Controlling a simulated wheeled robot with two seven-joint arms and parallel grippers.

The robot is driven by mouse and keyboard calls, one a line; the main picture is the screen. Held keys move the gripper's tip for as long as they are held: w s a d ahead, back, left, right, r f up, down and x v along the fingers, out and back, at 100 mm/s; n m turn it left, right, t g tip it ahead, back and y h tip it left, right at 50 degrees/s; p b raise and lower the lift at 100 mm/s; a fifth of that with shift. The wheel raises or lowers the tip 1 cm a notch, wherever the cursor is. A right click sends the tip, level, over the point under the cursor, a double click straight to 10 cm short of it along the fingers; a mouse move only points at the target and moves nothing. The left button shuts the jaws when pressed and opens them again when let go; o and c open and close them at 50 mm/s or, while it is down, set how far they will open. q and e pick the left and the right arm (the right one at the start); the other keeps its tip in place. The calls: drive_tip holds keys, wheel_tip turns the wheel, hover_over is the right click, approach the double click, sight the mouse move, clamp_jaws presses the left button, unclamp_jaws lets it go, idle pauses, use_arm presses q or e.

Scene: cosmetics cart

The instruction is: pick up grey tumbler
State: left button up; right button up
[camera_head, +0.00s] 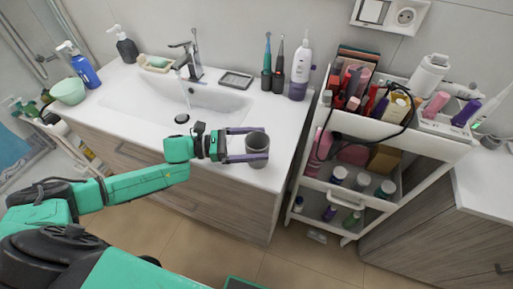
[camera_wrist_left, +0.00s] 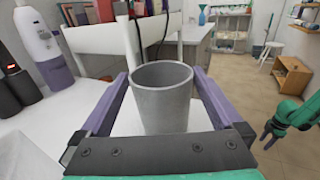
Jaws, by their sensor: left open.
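The grey tumbler (camera_head: 257,149) stands upright near the front right corner of the white sink counter in the head view. In the left wrist view the tumbler (camera_wrist_left: 162,97) is upright, with its open rim up, between my two purple fingers. My left gripper (camera_head: 250,143) is open and reaches the tumbler from the left. One finger lies on each side of it. In the wrist view a gap shows between the left finger and the tumbler; contact on the right side is hard to tell.
Electric toothbrushes (camera_head: 272,68) and a white-purple oral irrigator (camera_head: 300,70) stand at the counter's back. A loaded white cart (camera_head: 419,145) stands to the right, across a narrow gap.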

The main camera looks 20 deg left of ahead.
sight(269, 142)
use_arm(q)
drive_tip(key=d, duration=0.2)
drive_tip(key=w, duration=0.1)
drive_tip(key=shift+d+r+p, duration=0.35)
drive_tip(key=shift+d+p, duration=0.05)
drive_tip(key=shift+d+f, duration=0.15)
drive_tip(key=shift+f, duration=0.1)
drive_tip(key=c, duration=1.1)
drive_tip(key=shift+r, duration=0.1)
drive_tip(key=shift+c, duration=0.2)
